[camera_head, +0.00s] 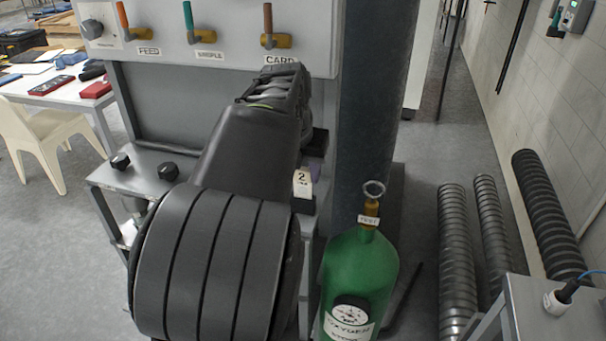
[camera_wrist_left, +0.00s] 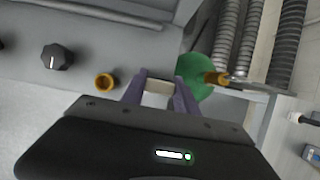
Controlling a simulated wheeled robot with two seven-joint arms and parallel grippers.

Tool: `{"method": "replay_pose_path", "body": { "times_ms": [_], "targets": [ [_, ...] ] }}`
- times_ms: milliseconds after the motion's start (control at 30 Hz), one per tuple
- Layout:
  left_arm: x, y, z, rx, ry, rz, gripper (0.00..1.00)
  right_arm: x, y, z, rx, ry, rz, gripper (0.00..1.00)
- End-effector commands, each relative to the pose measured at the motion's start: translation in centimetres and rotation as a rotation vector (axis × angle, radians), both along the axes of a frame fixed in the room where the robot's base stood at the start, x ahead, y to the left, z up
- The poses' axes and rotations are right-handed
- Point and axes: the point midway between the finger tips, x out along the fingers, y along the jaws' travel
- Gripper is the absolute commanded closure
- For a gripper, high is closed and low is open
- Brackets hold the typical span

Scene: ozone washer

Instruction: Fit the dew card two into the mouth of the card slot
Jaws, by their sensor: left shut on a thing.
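The dew card two (camera_head: 303,184) is a small pale card marked "2", seen beyond my arm in the head view. My left gripper (camera_head: 312,170) is shut on it; only a bit of purple finger shows there. In the left wrist view both purple fingers of the gripper (camera_wrist_left: 160,94) grip the pale card (camera_wrist_left: 157,87) between their tips. I cannot make out the card slot's mouth in either view; my left arm covers much of the washer front below the "CARD" label (camera_head: 279,60). My right gripper is not in view.
A green oxygen cylinder (camera_head: 362,265) with a brass valve stands close right of the card. The washer panel (camera_head: 215,20) carries coloured levers. A brass fitting (camera_wrist_left: 105,82) lies left of the fingers.

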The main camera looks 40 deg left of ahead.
Motion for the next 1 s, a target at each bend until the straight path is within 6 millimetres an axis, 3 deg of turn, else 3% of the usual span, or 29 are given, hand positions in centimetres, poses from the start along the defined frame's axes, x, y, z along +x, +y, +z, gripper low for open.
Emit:
{"method": "replay_pose_path", "body": {
  "times_ms": [233, 267, 500, 800, 1000],
  "targets": [
    [0.0, 0.0, -0.5, 0.000, 0.000, 0.000, 1.00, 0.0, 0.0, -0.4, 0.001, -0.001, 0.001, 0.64],
    [0.0, 0.0, -0.4, 0.000, 0.000, 0.000, 0.63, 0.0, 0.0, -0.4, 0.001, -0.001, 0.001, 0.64],
    [0.0, 0.0, -0.3, 0.000, 0.000, 0.000, 0.44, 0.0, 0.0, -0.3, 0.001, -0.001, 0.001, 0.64],
    [0.0, 0.0, -0.2, 0.000, 0.000, 0.000, 0.42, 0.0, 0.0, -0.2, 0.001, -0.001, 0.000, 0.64],
    [-0.3, -0.2, 1.1, 0.001, -0.002, -0.002, 0.42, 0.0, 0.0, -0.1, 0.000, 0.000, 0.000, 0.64]
  ]
}}
